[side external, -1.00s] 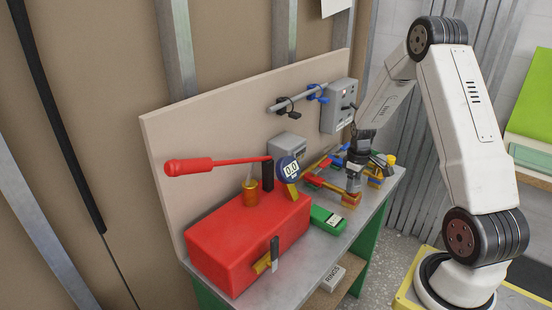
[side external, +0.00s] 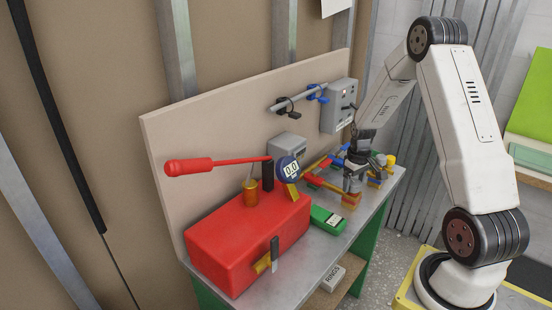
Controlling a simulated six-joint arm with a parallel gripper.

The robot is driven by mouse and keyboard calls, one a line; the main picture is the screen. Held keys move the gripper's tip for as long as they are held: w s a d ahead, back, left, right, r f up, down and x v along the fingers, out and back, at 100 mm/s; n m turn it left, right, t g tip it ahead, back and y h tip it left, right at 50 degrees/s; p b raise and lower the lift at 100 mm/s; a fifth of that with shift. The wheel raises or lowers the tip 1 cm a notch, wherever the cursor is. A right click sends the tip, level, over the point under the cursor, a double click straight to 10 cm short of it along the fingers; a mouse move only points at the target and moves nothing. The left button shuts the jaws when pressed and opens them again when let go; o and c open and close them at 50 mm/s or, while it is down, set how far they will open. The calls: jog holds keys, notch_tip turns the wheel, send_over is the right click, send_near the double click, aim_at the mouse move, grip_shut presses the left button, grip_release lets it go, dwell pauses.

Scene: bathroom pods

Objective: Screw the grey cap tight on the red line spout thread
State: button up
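My gripper (side external: 354,186) points down at the right end of the bench, over the coloured pipework. Its fingertips are at or just above the end of the red line (side external: 326,186), near a brass-yellow fitting (side external: 347,202). The fingers are small and partly overlap the pipes, so I cannot tell whether they are open or shut. I cannot make out the grey cap or the spout thread; the gripper may hide them.
Blue and yellow pipe parts crowd the gripper. A backboard (side external: 220,120) stands behind.

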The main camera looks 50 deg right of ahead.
dwell(0.4)
jog(key=shift+n, duration=1.7)
jog(key=shift+n, duration=0.3)
jog(key=shift+a+n, duration=0.1)
jog(key=shift+n, duration=1.4)
jog(key=shift+n, duration=1.7)
